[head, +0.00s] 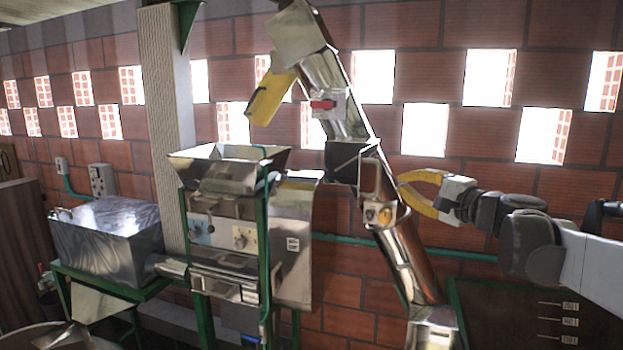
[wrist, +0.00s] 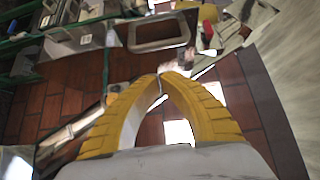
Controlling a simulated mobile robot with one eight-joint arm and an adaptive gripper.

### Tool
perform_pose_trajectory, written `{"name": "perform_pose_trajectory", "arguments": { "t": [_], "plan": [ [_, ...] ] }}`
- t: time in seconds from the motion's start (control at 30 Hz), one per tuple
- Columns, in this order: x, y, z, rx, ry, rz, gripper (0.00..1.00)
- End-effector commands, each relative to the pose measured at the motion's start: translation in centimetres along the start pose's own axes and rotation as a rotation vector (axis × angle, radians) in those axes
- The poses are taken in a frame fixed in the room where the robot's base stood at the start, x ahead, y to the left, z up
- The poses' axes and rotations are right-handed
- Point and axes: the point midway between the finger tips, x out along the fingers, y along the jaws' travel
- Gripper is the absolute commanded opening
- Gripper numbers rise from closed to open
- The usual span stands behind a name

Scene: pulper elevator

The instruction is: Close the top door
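A shiny metal elevator tube (head: 345,95) slants down from the upper middle to the lower right in the head view. A yellow flap (head: 270,97) sticks out at its upper left, and a red-handled part (head: 322,104) sits beside it. I cannot tell for certain which piece is the top door. A framed metal opening (head: 371,178) is lower on the tube. My gripper (head: 399,184) has yellow fingers, just right of this opening and below the red handle. In the wrist view the fingertips (wrist: 160,75) come together with nothing clearly held, below a metal rectangular frame (wrist: 134,47).
A metal hopper machine (head: 240,225) with green posts stands left of the tube. A metal box (head: 108,230) is further left. A brick wall with bright openings is behind. A dark panel with marked levels (head: 510,315) is at lower right, below my arm.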

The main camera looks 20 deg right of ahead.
Motion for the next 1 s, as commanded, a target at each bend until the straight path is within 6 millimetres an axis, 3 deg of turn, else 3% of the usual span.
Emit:
{"name": "perform_pose_trajectory", "arguments": {
  "t": [0.2,1.0],
  "plan": [
    [1.7,-0.1,2.0,0.000,-0.002,0.000,0.00],
    [2.6,0.0,3.5,0.000,0.035,0.001,0.00]
  ]
}}
